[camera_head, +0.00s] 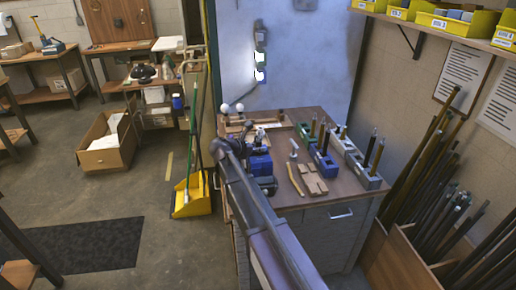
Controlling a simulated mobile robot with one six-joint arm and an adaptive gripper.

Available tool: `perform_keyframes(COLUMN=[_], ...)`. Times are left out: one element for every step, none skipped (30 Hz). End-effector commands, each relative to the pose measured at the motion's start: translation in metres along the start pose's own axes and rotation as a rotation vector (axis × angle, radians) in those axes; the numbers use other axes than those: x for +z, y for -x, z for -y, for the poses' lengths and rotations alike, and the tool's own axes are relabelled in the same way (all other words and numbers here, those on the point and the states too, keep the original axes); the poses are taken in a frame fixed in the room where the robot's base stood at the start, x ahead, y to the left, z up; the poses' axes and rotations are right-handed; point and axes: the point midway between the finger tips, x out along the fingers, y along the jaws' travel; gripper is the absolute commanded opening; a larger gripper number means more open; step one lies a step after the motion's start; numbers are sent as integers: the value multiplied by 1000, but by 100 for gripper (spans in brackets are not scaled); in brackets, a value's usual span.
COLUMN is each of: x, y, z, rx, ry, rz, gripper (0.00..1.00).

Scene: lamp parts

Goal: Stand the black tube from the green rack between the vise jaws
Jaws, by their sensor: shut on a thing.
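The blue vise (260,164) stands on the near left part of the wooden bench top. A dark upright tube (260,135) shows just above the vise, and I take it for the black tube. My gripper (254,139) is shut on it, small and partly hidden by my own arm, which crosses the front of the bench. I cannot tell whether the tube's lower end is between the vise jaws or above them. The green rack (304,132) stands behind and to the right of the vise, with a dark tube (313,125) upright at it.
Right of the green rack are a blue rack (326,167) and grey racks (369,178) with upright tubes. A wall stands close behind the bench (330,199).

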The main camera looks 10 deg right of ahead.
Motion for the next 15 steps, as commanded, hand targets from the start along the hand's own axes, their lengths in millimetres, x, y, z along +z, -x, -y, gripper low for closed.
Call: perform_keyframes(x=[0, 0, -1, -1, -1, -2, -2, -2, -3, -3, -3, -4, -4, -4, -4], y=[0, 0, 0, 0, -1, -1, -1, -1, -1, -1, -1, -2, -2, -2, -2], z=[0, 0, 0, 0, 0, 0, 0, 0, 0, 0, 0, 0, 0, 0, 0], rx=[0, 0, 0, 0, 0, 0, 0, 0, 0, 0, 0, 0, 0, 0, 0], ry=[0, 0, 0, 0, 0, 0, 0, 0, 0, 0, 0, 0, 0, 0, 0], rz=[0, 0, 0, 0, 0, 0, 0, 0, 0, 0, 0, 0, 0, 0, 0], gripper=[0, 0, 0, 0, 0, 0, 0, 0, 0, 0, 0, 0, 0, 0, 0])
